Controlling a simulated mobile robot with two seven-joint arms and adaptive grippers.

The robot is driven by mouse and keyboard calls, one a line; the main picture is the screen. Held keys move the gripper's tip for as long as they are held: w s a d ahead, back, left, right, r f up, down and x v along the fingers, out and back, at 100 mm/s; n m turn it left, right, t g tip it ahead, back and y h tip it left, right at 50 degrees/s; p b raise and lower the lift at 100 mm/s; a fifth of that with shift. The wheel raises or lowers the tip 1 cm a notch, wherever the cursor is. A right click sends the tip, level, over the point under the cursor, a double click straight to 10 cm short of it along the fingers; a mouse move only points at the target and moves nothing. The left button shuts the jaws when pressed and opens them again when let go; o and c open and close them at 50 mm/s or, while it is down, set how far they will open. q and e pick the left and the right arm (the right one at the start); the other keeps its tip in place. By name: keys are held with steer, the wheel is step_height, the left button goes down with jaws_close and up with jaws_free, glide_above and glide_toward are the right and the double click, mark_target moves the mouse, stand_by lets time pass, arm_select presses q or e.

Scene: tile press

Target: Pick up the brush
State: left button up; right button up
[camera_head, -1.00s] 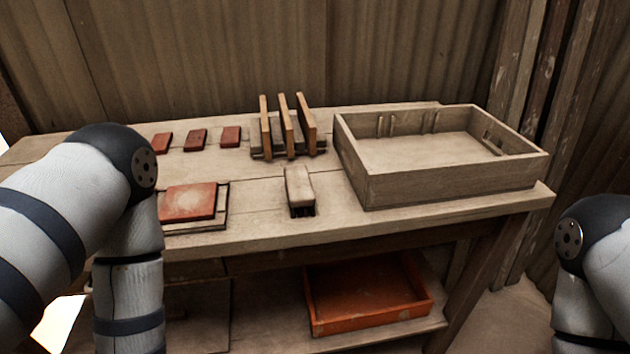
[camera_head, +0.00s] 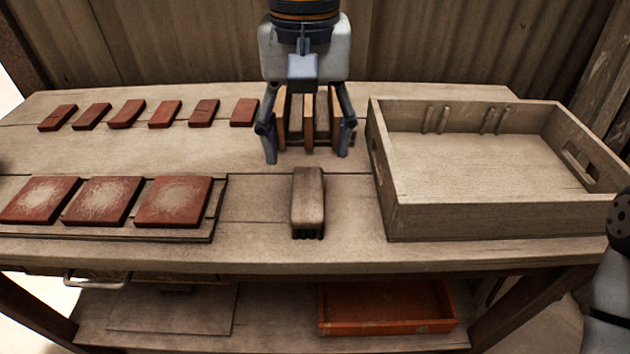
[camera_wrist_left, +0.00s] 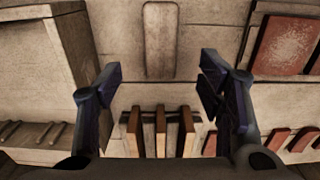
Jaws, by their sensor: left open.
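The brush (camera_head: 308,196) has a worn wooden block back and dark bristles below. It lies on the workbench near the front middle, its long side pointing away from me. It also shows in the left wrist view (camera_wrist_left: 160,38), at the top middle. My left gripper (camera_head: 307,158) is open and empty, fingers pointing down, above the bench behind the brush and in front of the wooden rack. In the left wrist view its fingers (camera_wrist_left: 165,85) stand wide apart, and the brush is beyond them. Of my right arm only a part shows at the right edge; its gripper is out of view.
The rack (camera_head: 308,118) with upright wooden slats stands behind my left gripper. A large wooden tray (camera_head: 485,218) is to the right. Several red tiles (camera_head: 103,200) lie at the left on a board, with smaller ones (camera_head: 165,113) behind. An orange tray (camera_head: 388,326) sits on the lower shelf.

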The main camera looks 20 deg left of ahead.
mark_target(308, 190)
arm_select(q)
step_height(308, 190, down, 10)
steer(key=shift+r+b, duration=0.15)
steer(key=shift+b, duration=0.4)
steer(key=c, duration=1.3)
